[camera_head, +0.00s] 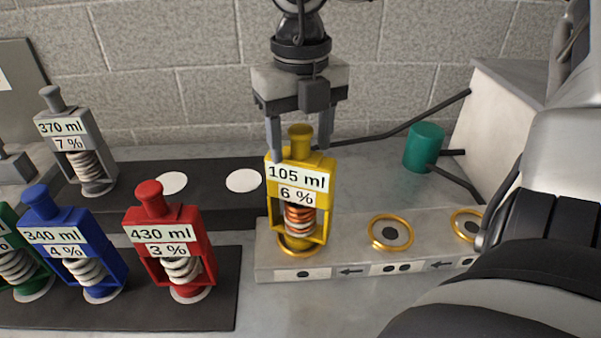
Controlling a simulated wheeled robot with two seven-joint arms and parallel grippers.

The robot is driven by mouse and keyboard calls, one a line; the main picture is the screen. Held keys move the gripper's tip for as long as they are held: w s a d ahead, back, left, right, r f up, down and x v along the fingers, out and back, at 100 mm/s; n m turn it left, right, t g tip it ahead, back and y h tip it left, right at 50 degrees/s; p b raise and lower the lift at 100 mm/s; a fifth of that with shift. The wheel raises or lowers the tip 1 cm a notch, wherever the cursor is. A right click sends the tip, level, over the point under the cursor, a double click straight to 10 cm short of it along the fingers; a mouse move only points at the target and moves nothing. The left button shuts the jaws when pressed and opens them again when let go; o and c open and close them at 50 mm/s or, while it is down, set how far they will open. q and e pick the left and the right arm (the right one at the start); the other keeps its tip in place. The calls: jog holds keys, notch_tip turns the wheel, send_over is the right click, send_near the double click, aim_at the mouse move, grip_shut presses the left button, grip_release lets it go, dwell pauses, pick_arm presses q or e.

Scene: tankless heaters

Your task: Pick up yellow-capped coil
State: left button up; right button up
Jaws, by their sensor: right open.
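The yellow-capped coil (299,174) stands upright on the ringed spot at the left end of the light grey strip. Its label reads 105 ml, 6 %, and a copper-coloured coil shows in its lower frame. My right gripper (300,146) points down from above with its two fingers spread on either side of the yellow top knob. It is open; whether the fingers touch the knob I cannot tell. My left gripper does not show.
Red (170,232), blue (75,240) and partly cut-off green (19,262) coils stand on the dark front mat (180,317). A grey coil (75,142) stands on the dark rear block (130,212). The light strip (345,250) has two empty gold rings. A teal cylinder (424,148) stands behind.

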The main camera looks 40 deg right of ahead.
jog(key=c, duration=1.2)
grip_shut()
jog(key=shift+r, duration=0.1)
